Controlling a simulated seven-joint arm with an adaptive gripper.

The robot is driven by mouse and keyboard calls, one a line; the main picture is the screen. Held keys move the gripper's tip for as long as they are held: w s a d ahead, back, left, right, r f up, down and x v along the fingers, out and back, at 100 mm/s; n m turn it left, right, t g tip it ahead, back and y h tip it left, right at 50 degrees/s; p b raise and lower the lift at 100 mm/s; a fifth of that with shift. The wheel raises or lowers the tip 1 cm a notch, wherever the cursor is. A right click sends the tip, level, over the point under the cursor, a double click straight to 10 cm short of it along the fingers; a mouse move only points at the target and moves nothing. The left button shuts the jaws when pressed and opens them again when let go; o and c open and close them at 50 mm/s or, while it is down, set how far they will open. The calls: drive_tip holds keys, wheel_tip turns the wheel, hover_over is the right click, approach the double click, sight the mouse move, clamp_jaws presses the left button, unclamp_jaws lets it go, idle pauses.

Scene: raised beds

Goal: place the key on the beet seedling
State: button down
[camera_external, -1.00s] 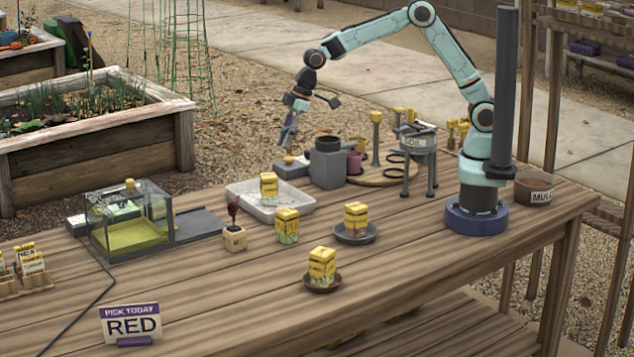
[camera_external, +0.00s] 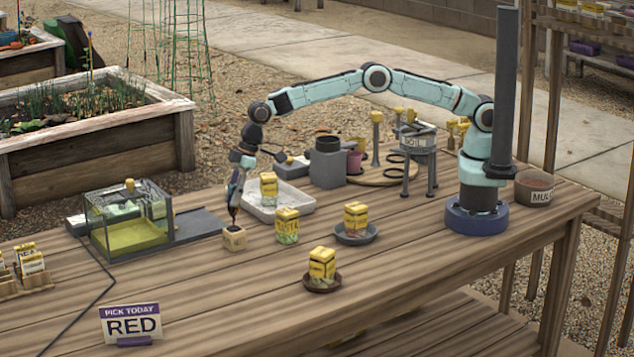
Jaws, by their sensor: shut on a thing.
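The beet seedling (camera_external: 234,239) is a small cube-shaped pale block with a dark red stalk on top. It stands on the table in front of the white tray. My gripper (camera_external: 234,212) points down right above the block, its fingers shut around the dark red stalk, which they mostly hide. The block appears to rest on the table still. I cannot make out a key anywhere in view.
A clear-walled box (camera_external: 130,222) stands to the left and a white tray (camera_external: 262,212) behind. Yellow-topped packets (camera_external: 287,226) stand nearby, two on dark saucers (camera_external: 322,287). A sign reading RED (camera_external: 131,325) is at the front left. The front middle of the table is clear.

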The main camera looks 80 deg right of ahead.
drive_tip(key=shift+w+a+f, duration=0.15)
drive_tip(key=shift+w+f, duration=0.15)
drive_tip(key=shift+f, duration=0.05)
drive_tip(key=shift+w+f, duration=0.15)
drive_tip(key=shift+f, duration=1.55)
drive_tip(key=shift+f, duration=0.1)
drive_tip(key=c, duration=1.1)
unclamp_jaws()
drive_tip(key=v, duration=1.2)
